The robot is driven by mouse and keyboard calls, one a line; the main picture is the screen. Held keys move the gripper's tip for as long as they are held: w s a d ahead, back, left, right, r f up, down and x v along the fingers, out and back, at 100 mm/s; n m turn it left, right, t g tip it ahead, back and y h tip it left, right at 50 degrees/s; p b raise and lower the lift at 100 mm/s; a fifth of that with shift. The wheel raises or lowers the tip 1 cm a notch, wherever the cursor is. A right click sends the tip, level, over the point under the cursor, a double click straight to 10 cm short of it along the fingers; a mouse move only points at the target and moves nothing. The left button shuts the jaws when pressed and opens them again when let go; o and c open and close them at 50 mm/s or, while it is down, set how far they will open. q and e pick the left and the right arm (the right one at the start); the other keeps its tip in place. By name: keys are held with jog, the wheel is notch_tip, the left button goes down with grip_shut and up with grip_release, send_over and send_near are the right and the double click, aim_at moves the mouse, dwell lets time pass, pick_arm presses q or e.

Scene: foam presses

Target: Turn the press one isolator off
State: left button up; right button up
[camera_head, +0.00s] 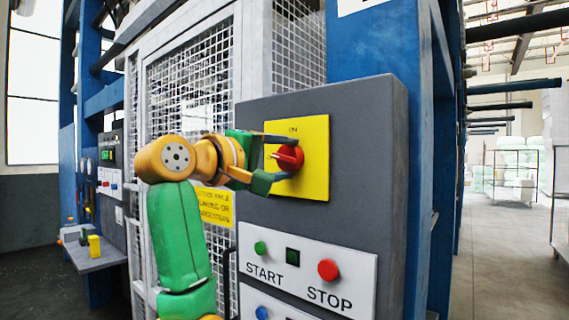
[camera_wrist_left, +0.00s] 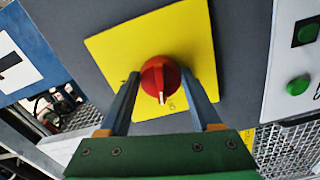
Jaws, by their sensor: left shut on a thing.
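The press one isolator is a red rotary knob (camera_head: 289,157) on a yellow plate (camera_head: 316,178) fixed to a grey control box. Small lettering that looks like ON is above the knob. My left gripper (camera_head: 284,159) reaches it from the left, with one finger above and one below. In the left wrist view, its fingers stand on both sides of the red knob (camera_wrist_left: 160,77), shut on it. The knob's white mark points down in that view, towards small dark lettering; this is leftward in the head view. My right gripper is not in view.
Below the plate is a white panel (camera_head: 345,285) with a green START button (camera_head: 260,248) and a red STOP button (camera_head: 328,270). A mesh guard (camera_head: 190,90) stands behind my arm. A small shelf (camera_head: 96,256) is at the left. An open aisle (camera_head: 500,260) runs at the right.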

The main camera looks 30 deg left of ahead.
pick_arm(q)
jog(key=shift+r+n, duration=0.1)
jog(key=shift+n, duration=1.4)
jog(key=o, duration=1.4)
jog(key=shift+c, duration=0.2)
jog(key=shift+s+a, duration=0.15)
